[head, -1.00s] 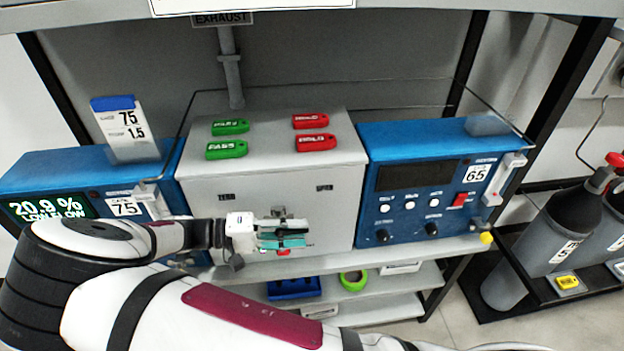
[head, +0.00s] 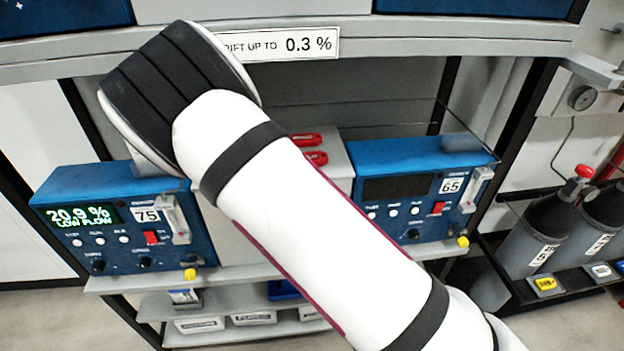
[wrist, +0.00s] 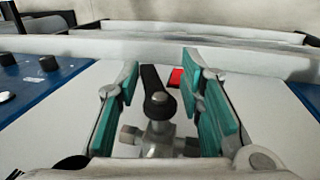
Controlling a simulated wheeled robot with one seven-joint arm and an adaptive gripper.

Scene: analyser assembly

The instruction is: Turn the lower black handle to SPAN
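The black handle (wrist: 153,84) shows in the wrist view, on top of a silver valve body (wrist: 159,135) with side fittings. My gripper (wrist: 161,76) is open, with one teal-padded finger on each side of the handle. Gaps show between the handle and both pads, and no contact is visible. A small red piece (wrist: 177,77) lies just beyond the handle, to its right. No SPAN lettering is readable in either current view. In the head view my arm covers most of the grey cabinet, and the valve and my gripper are hidden.
A blue analyser (head: 60,195) marked 75 stands left of the cabinet, its screen reading 20.9 % LOW FLOW. A second blue analyser (head: 400,160) marked 65 stands to the right. Gas cylinders (head: 540,235) stand at far right. A lower shelf (head: 240,333) holds small boxes.

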